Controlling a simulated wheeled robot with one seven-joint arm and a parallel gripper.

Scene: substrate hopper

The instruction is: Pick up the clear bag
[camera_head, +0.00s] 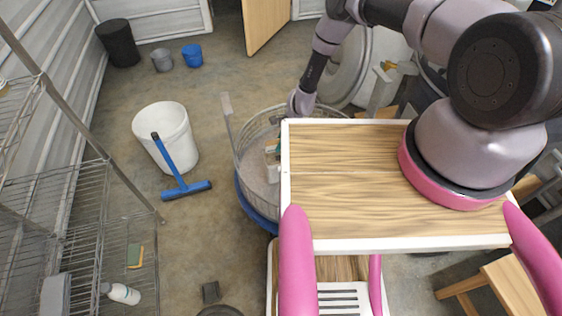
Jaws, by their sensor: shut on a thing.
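My arm reaches down from the right to my gripper (302,102), over the round wire-sided hopper (243,172) behind my wooden-topped tray. The gripper is shut, but its fingertips are mostly hidden by the tray's edge. A small pale thing with a teal patch (272,158) shows just left of that edge, inside the hopper. It may be part of the clear bag, but it is too small to tell. Pale grey material fills the lower part of the hopper.
A white bucket (172,132) stands left of the hopper, with a blue squeegee (182,178) leaning at it. A wire shelf (60,220) lines the left side. A wooden stool (505,285) is at lower right.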

